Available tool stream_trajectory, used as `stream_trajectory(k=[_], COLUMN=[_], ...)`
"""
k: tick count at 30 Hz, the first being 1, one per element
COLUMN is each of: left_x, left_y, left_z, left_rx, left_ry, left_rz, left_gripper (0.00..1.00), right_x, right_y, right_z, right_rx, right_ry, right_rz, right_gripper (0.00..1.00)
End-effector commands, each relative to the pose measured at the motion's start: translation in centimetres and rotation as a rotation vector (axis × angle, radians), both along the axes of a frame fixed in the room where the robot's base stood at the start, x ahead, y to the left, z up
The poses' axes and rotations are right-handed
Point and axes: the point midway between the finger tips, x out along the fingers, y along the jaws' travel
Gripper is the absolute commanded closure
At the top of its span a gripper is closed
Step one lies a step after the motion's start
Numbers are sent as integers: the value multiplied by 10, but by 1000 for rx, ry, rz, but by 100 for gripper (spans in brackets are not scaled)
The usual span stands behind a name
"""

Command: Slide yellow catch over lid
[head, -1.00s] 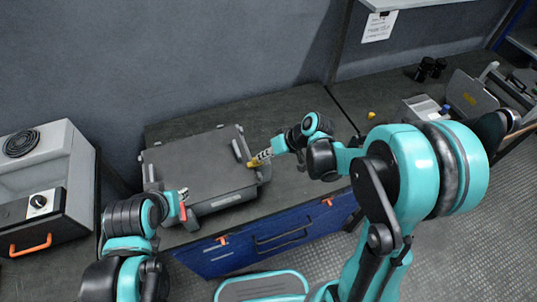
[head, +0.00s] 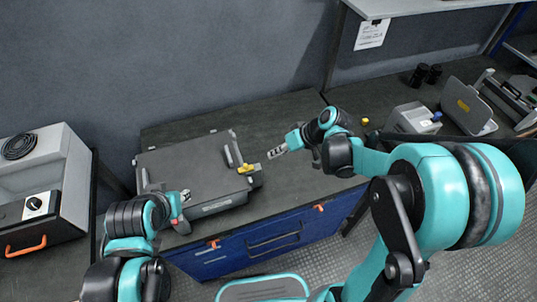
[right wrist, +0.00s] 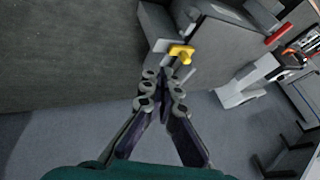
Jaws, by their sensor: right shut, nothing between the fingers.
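A grey flat case with a closed lid (head: 185,165) lies on the workbench in the head view. The yellow catch (head: 248,168) sits at its right edge; it also shows in the right wrist view (right wrist: 181,53), just beyond the fingertips. I cannot tell how far it reaches over the lid. My right gripper (head: 270,155) is shut and empty, a short gap to the right of the catch; its fingertips show in the right wrist view (right wrist: 163,90). My left gripper (head: 181,200) is at the case's front left, by a small red part (head: 186,195); its finger opening is unclear.
A grey device with a coil and knob (head: 40,185) stands at the left. A small yellow piece (head: 365,121), a grey box (head: 413,118) and black cylinders (head: 427,73) are at the right.

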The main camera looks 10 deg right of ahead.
Motion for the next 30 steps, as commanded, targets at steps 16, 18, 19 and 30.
stream_trajectory(k=[16, 18, 19, 30], left_x=[0, 0, 0, 0], left_y=[0, 0, 0, 0], left_z=[14, 14, 14, 13], left_rx=[0, 0, 0, 0], left_ry=[0, 0, 0, 0], left_rz=[0, 0, 0, 0], left_gripper=[68, 68, 68, 68], right_x=[-11, -11, -11, -16], right_y=[-22, -22, -22, -22], right_z=[33, 32, 32, 35], right_rx=[0, 0, 0, -14], right_ry=[0, 0, 0, 1], right_rz=[0, 0, 0, -13], right_gripper=[100, 100, 100, 100])
